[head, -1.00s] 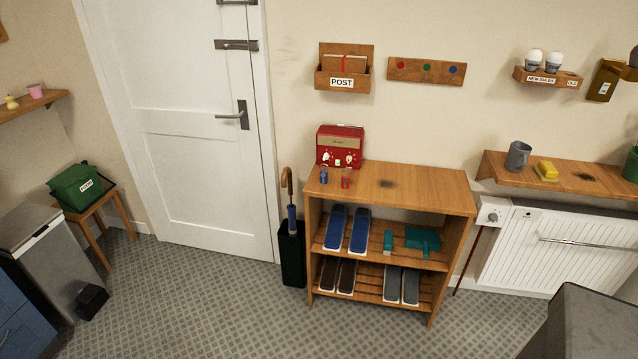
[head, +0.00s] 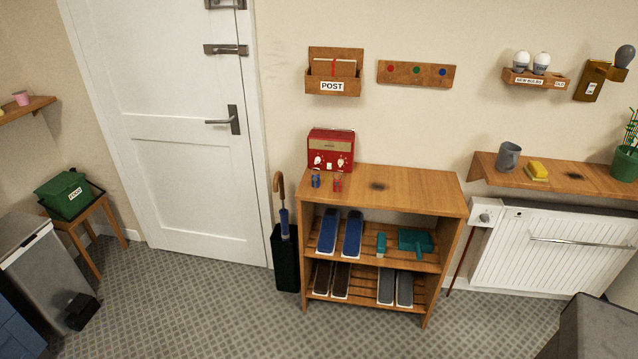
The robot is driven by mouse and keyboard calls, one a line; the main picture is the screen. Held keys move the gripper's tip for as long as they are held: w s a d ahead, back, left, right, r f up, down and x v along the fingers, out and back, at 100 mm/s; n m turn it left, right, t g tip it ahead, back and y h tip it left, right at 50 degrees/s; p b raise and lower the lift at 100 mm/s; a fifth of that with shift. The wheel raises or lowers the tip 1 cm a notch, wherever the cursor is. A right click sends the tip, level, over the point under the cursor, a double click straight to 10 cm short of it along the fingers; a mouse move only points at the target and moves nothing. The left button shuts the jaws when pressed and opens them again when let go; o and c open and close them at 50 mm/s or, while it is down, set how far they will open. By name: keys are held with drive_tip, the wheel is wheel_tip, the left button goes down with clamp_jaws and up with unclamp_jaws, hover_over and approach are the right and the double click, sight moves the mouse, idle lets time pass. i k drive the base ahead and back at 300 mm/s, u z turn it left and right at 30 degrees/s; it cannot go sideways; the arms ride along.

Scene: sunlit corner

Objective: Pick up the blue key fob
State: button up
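The blue key fob (head: 315,180) sits on the left end of the top of the wooden shoe rack (head: 420,193), in front of the red radio (head: 330,150). A red key fob (head: 338,182) is just to its right, a small gap apart. Nothing covers the blue fob from this view. My gripper is not in view.
An umbrella stand (head: 285,258) is left of the rack. A wall shelf (head: 560,178) with a mug (head: 508,156) and a radiator (head: 560,250) are at right. A dark grey box-like shape (head: 600,325) fills the lower right corner. The patterned floor (head: 220,320) before the rack is clear.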

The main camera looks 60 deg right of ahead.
sight(315, 178)
drive_tip(key=i, duration=0.9)
drive_tip(key=u, duration=0.05)
